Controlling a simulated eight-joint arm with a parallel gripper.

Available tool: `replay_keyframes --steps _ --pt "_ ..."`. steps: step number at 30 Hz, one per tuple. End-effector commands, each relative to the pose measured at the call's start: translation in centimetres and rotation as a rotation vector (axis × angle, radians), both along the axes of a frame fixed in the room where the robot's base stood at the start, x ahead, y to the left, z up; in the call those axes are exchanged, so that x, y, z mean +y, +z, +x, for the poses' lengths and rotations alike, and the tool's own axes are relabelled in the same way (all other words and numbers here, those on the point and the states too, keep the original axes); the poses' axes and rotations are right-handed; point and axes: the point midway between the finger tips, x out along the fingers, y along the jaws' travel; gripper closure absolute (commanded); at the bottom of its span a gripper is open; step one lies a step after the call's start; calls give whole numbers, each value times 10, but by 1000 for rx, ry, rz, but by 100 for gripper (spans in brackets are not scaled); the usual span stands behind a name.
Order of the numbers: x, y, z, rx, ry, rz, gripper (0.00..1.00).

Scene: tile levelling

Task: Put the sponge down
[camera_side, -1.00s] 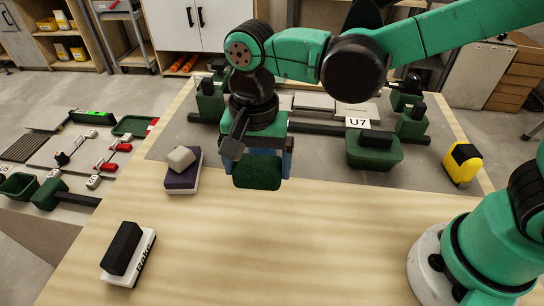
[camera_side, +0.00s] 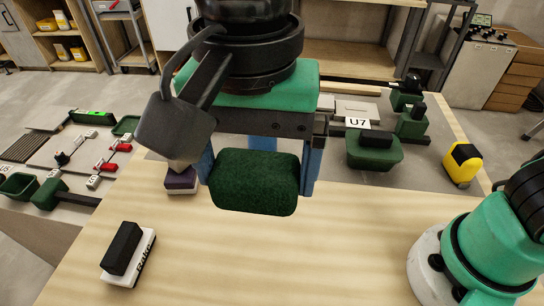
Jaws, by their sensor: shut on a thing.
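The sponge (camera_side: 254,182) is a dark green, rough-textured block with rounded corners. My gripper (camera_side: 258,178) is shut on it, with one blue finger at each side. The sponge is held upright in front of the camera and seems to be above the wooden table (camera_side: 330,245), apart from it. The gripper body hides the area behind it, and I cannot tell the exact height of the sponge's lower edge.
A black block on a white base (camera_side: 125,255) lies at front left. A dark green tub (camera_side: 374,152) and a yellow tool (camera_side: 462,165) are at right. The front middle of the table is clear.

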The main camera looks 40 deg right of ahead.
Motion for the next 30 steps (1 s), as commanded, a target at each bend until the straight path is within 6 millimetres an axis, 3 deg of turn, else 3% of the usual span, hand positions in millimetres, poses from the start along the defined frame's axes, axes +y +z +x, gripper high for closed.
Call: replay_keyframes --steps 3,8,24,30 --pt "8 0 -23 0 -3 0 60" --pt "11 -15 -32 0 -14 0 60" --pt "11 -130 -31 0 -14 0 60" --pt "11 -156 -31 0 -14 0 60"
